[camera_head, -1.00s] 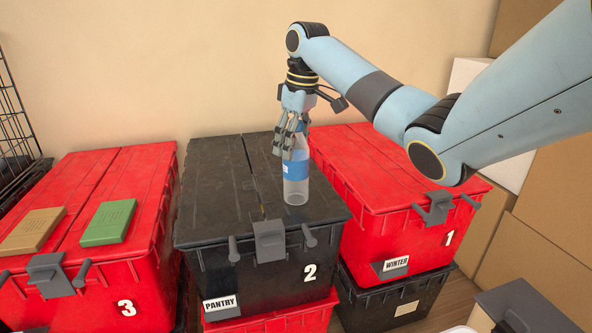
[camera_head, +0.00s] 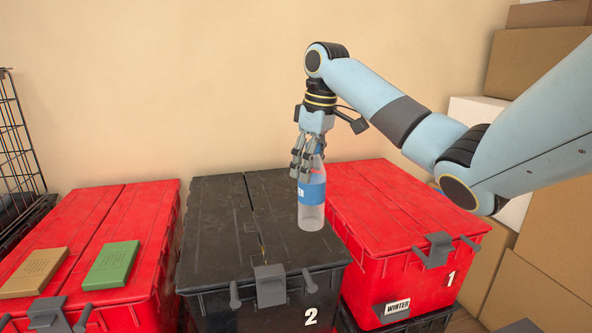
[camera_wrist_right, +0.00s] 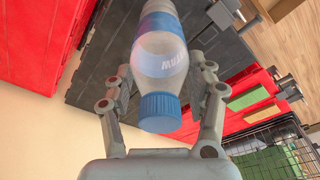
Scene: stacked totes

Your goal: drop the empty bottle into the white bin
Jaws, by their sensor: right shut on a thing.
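The empty bottle (camera_head: 312,212) is clear plastic with a blue label. It is upright above the black lid of tote 2, seemingly a little clear of it. My right gripper (camera_head: 307,168) is shut on the bottle's upper part from above. In the right wrist view the bottle (camera_wrist_right: 160,55) lies between the two fingers (camera_wrist_right: 160,100), with its blue cap toward the palm. My left gripper is not in view. I cannot make out the white bin in the current views.
Black tote 2 (camera_head: 215,240) stands between red tote 1 (camera_head: 400,262) and red tote 3 (camera_head: 150,225). A tan box (camera_head: 32,272) and a green box (camera_head: 110,265) lie on tote 3. Cardboard boxes (camera_head: 540,60) are stacked at right; a black wire crate (camera_head: 18,150) is at left.

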